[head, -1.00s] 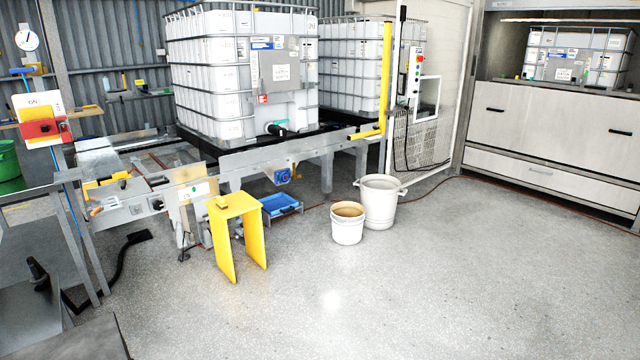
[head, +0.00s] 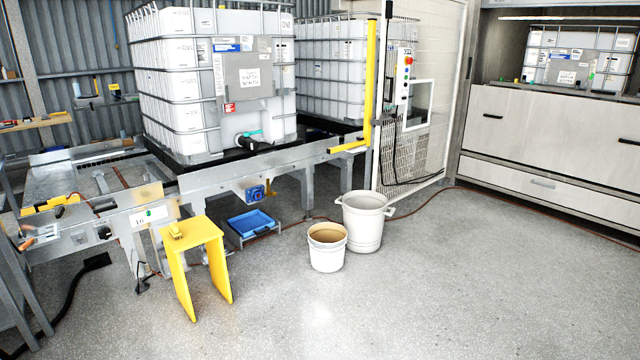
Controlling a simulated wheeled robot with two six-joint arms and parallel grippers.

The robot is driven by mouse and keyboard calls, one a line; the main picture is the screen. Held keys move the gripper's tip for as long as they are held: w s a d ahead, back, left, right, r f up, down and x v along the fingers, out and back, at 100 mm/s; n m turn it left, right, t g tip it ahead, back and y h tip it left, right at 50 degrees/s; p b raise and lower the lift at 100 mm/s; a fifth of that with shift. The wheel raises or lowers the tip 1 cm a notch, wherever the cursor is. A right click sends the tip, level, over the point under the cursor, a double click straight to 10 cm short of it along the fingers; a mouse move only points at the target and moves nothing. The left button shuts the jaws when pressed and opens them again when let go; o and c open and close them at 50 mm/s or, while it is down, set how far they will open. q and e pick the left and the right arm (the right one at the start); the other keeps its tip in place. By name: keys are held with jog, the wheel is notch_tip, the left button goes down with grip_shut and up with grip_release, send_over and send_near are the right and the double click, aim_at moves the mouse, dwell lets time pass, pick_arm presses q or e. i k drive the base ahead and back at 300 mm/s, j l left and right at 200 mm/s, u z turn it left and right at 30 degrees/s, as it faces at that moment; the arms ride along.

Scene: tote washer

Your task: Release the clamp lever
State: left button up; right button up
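I cannot tell for certain which part is the clamp lever. A small lever with an orange-red handle (head: 27,243) is at the left end of the metal conveyor frame (head: 250,176). A short dark handle (head: 60,211) stands just above it on the same frame. Both are small, and their exact position is hard to read. A black knob (head: 104,233) is on the frame's front panel. Neither of my grippers is in view.
A yellow stand (head: 203,250) is in front of the conveyor. A white bucket (head: 327,256) and a larger grey bin (head: 364,230) stand on the floor. A blue tray (head: 252,223) is under the conveyor. A caged white tank (head: 185,80) sits on the conveyor. The floor at front right is clear.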

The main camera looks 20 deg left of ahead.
aim_at(61, 209)
jog(key=i+j+u, duration=0.15)
jog(key=i+u, duration=0.25)
jog(key=i+j+u, duration=0.1)
jog(key=i+u, duration=0.2)
jog(key=u, duration=0.15)
jog(key=i+u, duration=0.4)
jog(key=i+l+u, duration=0.2)
jog(key=u, duration=0.2)
jog(key=i+l+u, duration=0.1)
jog(key=i+u, duration=0.15)
jog(key=i, duration=0.15)
jog(key=i+l+u, duration=0.25)
jog(key=i, duration=0.15)
jog(key=i+l+u, duration=0.25)
jog(key=i+j+z, duration=0.1)
jog(key=i+z, duration=0.15)
jog(key=i, duration=0.3)
jog(key=i+j+z, duration=0.25)
jog(key=i, duration=0.35)
